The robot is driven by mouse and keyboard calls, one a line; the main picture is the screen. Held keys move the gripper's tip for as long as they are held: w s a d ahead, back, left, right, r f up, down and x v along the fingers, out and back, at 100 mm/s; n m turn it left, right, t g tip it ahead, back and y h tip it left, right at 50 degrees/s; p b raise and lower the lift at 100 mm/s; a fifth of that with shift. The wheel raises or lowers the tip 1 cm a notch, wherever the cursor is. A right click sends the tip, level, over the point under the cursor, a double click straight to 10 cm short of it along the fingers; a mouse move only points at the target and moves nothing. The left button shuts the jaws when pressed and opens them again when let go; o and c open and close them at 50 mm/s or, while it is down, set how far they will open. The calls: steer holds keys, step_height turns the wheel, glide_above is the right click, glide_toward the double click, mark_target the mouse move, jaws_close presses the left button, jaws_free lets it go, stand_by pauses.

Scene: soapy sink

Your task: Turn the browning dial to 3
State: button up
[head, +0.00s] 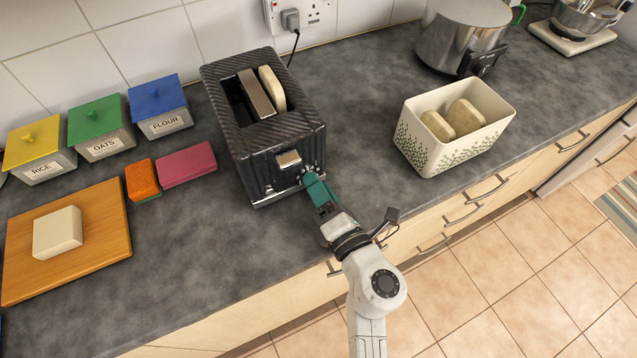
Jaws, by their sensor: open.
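A black ribbed toaster (262,165) stands on the grey counter with its front facing me. One of its slots holds a pale slice of bread (272,88); the other slot looks empty. A silver lever (289,159) sits high on its front face. My gripper (313,180), with teal fingers, is open at the lower right of that front face, very close to it. The browning dial cannot be made out; the fingers cover that part of the front. Its setting cannot be read, and I cannot tell whether the fingers touch it.
A white patterned bin (411,151) with bread slices stands to the right. To the left are an orange sponge (142,181), a pink sponge (187,164), labelled canisters (100,137) and a wooden board (103,245) with a pale block (57,232). A steel pot (458,35) stands behind.

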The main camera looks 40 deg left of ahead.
steer(key=v, duration=0.9)
steer(key=shift+s+d, duration=0.15)
steer(key=shift+d, duration=0.25)
